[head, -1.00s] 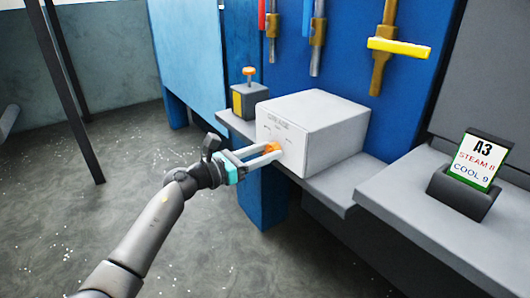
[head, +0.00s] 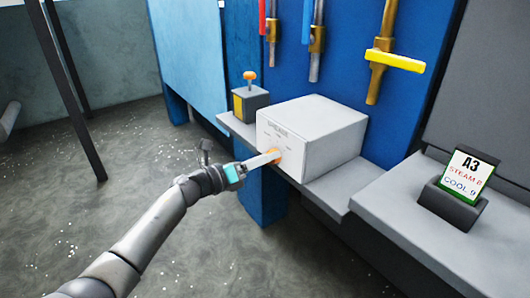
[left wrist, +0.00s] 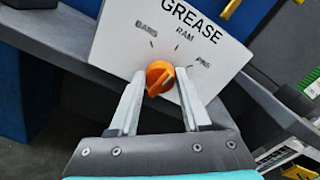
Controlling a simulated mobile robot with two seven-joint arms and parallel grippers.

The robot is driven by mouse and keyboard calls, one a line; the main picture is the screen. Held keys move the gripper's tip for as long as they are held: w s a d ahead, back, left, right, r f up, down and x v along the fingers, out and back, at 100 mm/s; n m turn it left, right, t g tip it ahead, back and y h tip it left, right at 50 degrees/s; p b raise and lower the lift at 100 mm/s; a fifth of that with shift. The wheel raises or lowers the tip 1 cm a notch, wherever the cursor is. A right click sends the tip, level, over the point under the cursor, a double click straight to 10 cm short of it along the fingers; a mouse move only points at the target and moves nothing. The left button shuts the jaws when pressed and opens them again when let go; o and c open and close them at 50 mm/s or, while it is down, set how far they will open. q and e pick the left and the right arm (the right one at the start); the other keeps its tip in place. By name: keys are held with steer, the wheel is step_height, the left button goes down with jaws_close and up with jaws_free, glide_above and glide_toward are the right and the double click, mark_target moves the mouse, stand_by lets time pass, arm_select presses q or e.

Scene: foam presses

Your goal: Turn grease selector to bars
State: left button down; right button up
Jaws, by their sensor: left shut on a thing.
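The grease selector is a white box (head: 322,135) marked GREASE, with an orange knob (head: 276,154) on its front face. In the left wrist view the knob (left wrist: 157,77) sits below the labels BARS, RAM and PINS, which run from left to right on the panel (left wrist: 205,55). My left gripper (head: 270,158) reaches the knob from the front. Its two fingers stand on either side of the knob, shut on it. Which label the knob points to is not clear. My right gripper is not in view.
The box stands on a grey ledge (head: 325,191). Behind it is a small dark and yellow box with an orange button (head: 249,76). Pipes with red, blue and yellow handles (head: 395,61) hang above. An A3 card (head: 466,176) stands in a holder at right.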

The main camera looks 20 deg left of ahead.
arm_select(q)
steer(key=shift+a+f+n+p, duration=0.1)
steer(key=shift+n+p, duration=1.15)
steer(key=shift+n, duration=1.5)
steer(key=shift+f+n+p, duration=0.1)
steer(key=shift+n+p, duration=1.15)
steer(key=shift+n, duration=1.5)
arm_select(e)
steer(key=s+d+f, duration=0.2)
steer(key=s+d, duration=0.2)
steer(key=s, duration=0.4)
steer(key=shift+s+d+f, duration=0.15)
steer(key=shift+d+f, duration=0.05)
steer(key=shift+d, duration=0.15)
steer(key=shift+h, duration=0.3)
arm_select(q)
steer(key=shift+c, duration=1.8)
jaws_free()
